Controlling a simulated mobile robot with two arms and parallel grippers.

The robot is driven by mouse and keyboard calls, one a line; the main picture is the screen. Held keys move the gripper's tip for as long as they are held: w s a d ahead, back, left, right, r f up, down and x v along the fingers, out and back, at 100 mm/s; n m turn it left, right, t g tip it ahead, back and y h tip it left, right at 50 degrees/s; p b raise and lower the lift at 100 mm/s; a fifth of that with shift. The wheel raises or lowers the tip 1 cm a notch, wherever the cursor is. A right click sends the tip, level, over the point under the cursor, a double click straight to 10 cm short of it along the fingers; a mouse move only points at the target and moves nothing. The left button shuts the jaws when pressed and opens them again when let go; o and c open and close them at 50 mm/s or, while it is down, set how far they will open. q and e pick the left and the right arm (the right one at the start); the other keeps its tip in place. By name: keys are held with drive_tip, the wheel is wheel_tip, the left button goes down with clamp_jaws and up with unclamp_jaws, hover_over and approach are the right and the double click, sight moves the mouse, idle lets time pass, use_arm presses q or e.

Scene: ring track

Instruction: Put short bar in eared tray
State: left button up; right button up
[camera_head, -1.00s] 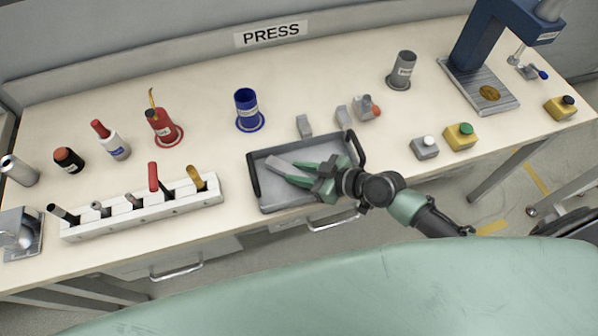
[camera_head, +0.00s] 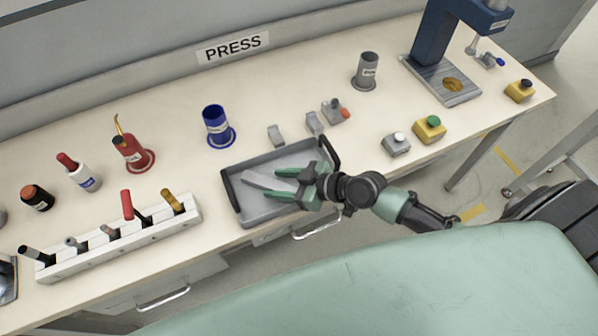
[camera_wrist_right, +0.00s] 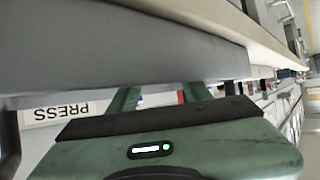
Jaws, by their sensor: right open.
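The eared tray (camera_head: 233,205) is a shallow grey tray with a black handle at each end, near the front of the bench in the head view. A flat grey bar (camera_head: 257,180), which I take as the short bar, lies inside it, slanting across the floor. My right gripper (camera_head: 271,185) reaches into the tray from the right. Its green fingers are open, one on each side of the bar. In the right wrist view, a grey slab (camera_wrist_right: 120,45) fills the top beyond the fingers; I cannot tell whether it is bar or tray. My left gripper is not in view.
A white rack (camera_head: 120,240) of tools stands left of the tray. A blue cup (camera_head: 216,125) and small grey blocks (camera_head: 276,135) stand behind it. Button boxes (camera_head: 429,129) and a blue press (camera_head: 440,45) are to the right. The bench front edge is close below the tray.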

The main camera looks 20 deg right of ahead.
drive_tip(key=b+v, duration=0.1)
drive_tip(key=v, duration=0.9)
drive_tip(key=shift+s+f+b, duration=0.15)
drive_tip(key=shift+f+b, duration=0.05)
drive_tip(key=shift+b, duration=0.2)
drive_tip(key=shift+s+d+r, duration=0.2)
drive_tip(key=shift+r, duration=0.2)
